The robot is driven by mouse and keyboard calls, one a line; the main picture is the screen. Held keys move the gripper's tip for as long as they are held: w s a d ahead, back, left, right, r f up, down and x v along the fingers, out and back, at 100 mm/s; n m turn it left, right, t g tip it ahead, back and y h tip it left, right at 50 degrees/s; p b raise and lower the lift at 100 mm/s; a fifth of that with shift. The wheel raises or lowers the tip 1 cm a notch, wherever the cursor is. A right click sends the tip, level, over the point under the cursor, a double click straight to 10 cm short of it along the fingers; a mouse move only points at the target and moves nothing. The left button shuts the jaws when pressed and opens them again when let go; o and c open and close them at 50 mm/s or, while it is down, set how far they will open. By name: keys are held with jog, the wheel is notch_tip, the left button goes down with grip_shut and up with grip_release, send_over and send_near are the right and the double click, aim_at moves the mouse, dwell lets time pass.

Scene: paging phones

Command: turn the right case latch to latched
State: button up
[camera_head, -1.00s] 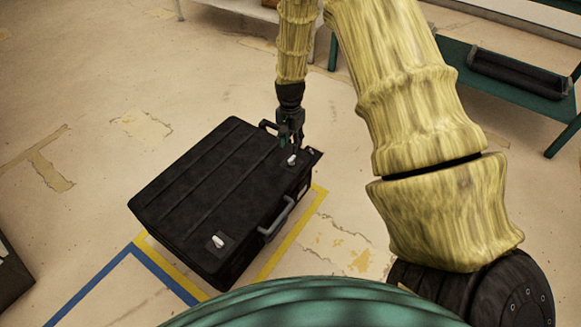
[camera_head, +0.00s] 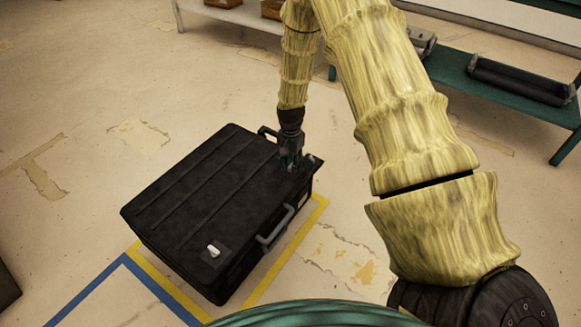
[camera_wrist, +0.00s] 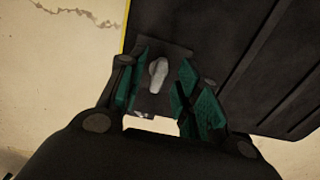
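The black case (camera_head: 205,190) lies flat on the floor, its grey handle (camera_head: 276,226) on the side nearer me. Its right latch (camera_wrist: 158,75) is a pale grey knob on a dark plate, seen in the wrist view. In the head view my gripper (camera_head: 291,164) hides this latch. My gripper also shows in the wrist view (camera_wrist: 165,84), open, with one green-padded finger on each side of the knob. A gap shows between knob and fingers; I cannot tell the fingertips' exact height. The other latch (camera_head: 213,251) is a whitish knob at the case's near left corner.
Yellow and blue tape (camera_head: 98,289) marks the floor around the case. A green bench (camera_head: 500,88) with a black object on it stands at the upper right. A pale shelf (camera_head: 232,17) is at the back.

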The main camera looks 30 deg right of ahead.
jog(key=shift+f, duration=0.5)
grip_shut()
